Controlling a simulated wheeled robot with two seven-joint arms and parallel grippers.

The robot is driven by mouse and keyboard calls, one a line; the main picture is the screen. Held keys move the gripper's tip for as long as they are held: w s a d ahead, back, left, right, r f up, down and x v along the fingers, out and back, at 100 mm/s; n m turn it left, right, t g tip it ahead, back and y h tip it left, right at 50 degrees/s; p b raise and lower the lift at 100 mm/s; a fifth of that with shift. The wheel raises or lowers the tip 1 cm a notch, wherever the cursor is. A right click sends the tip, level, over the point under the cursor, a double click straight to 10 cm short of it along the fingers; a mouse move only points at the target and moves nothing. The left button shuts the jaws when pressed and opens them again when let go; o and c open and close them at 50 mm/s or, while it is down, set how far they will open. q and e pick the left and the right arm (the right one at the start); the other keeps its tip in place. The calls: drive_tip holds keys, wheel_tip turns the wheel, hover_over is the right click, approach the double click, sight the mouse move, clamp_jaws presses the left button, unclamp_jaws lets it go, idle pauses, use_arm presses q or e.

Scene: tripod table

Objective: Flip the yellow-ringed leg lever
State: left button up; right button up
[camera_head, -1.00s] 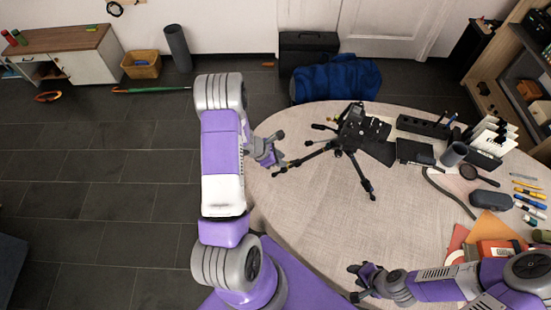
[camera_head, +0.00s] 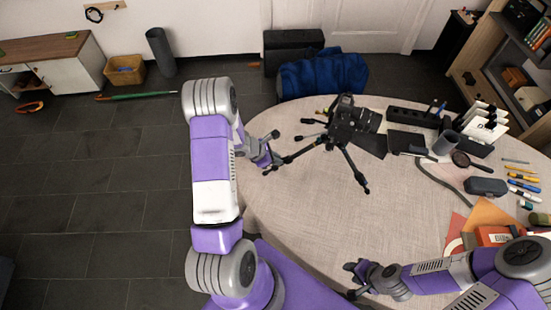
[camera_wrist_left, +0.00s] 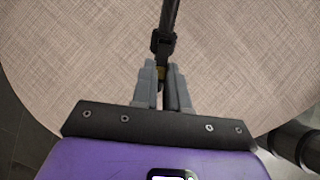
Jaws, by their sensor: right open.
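The black tripod (camera_head: 336,133) stands on the round table with its legs spread. One leg (camera_head: 302,152) points left toward my left gripper (camera_head: 273,153). In the left wrist view this leg (camera_wrist_left: 169,18) comes down from the top to a dark joint. The lever itself cannot be made out. My right gripper (camera_head: 350,280) is open and empty by the table's front edge.
The round table (camera_head: 300,215) is bare in front of the tripod. A black organizer (camera_head: 415,118), a grey cup (camera_head: 445,143), a magnifier (camera_head: 461,159), a dark case (camera_head: 487,186) and several pens lie on its right. A blue bag (camera_head: 322,78) is behind the table.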

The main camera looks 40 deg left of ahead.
use_arm(q)
drive_tip(key=shift+r, duration=0.15)
drive_tip(key=shift+r, duration=0.2)
idle(0.3)
drive_tip(key=shift+w+d+r, duration=0.15)
drive_tip(key=shift+w+r, duration=0.05)
drive_tip(key=shift+r, duration=0.4)
use_arm(e)
drive_tip(key=shift+r, duration=0.1)
idle(0.5)
use_arm(q)
drive_tip(key=shift+w+d+r, duration=0.5)
drive_tip(key=shift+r, duration=0.15)
idle(1.4)
drive_tip(key=o, duration=0.5)
drive_tip(key=shift+s, duration=0.1)
